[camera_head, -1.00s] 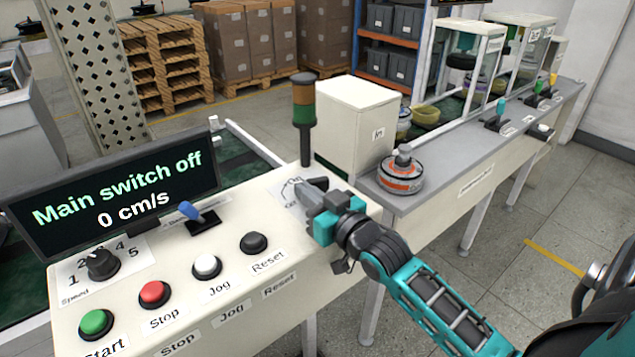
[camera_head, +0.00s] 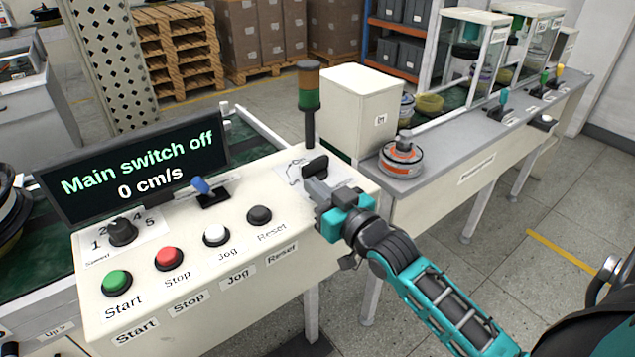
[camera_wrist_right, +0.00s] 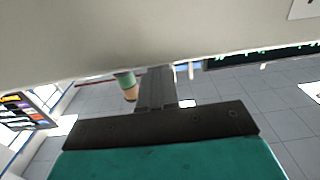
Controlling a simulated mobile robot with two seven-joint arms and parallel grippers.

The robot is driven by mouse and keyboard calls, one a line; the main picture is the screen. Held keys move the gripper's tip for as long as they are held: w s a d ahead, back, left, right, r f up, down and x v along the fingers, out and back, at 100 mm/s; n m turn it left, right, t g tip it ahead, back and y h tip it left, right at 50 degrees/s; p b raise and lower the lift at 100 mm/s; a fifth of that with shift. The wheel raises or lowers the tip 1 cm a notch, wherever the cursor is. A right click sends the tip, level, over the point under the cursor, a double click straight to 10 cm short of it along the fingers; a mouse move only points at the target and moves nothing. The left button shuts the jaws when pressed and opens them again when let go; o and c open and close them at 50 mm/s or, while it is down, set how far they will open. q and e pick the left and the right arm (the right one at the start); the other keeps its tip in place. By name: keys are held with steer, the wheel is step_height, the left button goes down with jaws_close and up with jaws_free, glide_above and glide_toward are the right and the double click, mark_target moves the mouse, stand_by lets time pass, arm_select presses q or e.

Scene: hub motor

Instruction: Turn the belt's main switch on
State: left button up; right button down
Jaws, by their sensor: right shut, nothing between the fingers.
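The main switch (camera_head: 315,166) is a black rotary knob on a white label, near the right end of the cream control panel (camera_head: 240,252). The display (camera_head: 138,172) reads "Main switch off" and "0 cm/s". My right gripper (camera_head: 318,188) is shut and empty, just in front of the knob; whether it touches the knob I cannot tell. In the right wrist view its closed fingers (camera_wrist_right: 156,86) show against the floor and the pale panel, with no knob visible. My left gripper is not in view.
Green, red, white and black buttons, a speed dial (camera_head: 122,232) and a blue-tipped lever (camera_head: 203,187) sit left of the switch. A signal tower (camera_head: 309,100) stands behind it. A white box (camera_head: 357,112) and an orange-banded motor (camera_head: 401,157) are to the right.

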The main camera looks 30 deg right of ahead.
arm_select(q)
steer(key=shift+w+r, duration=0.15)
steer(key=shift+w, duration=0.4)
arm_select(e)
steer(key=s+a, duration=0.2)
steer(key=s, duration=0.6)
steer(key=shift+a, duration=0.3)
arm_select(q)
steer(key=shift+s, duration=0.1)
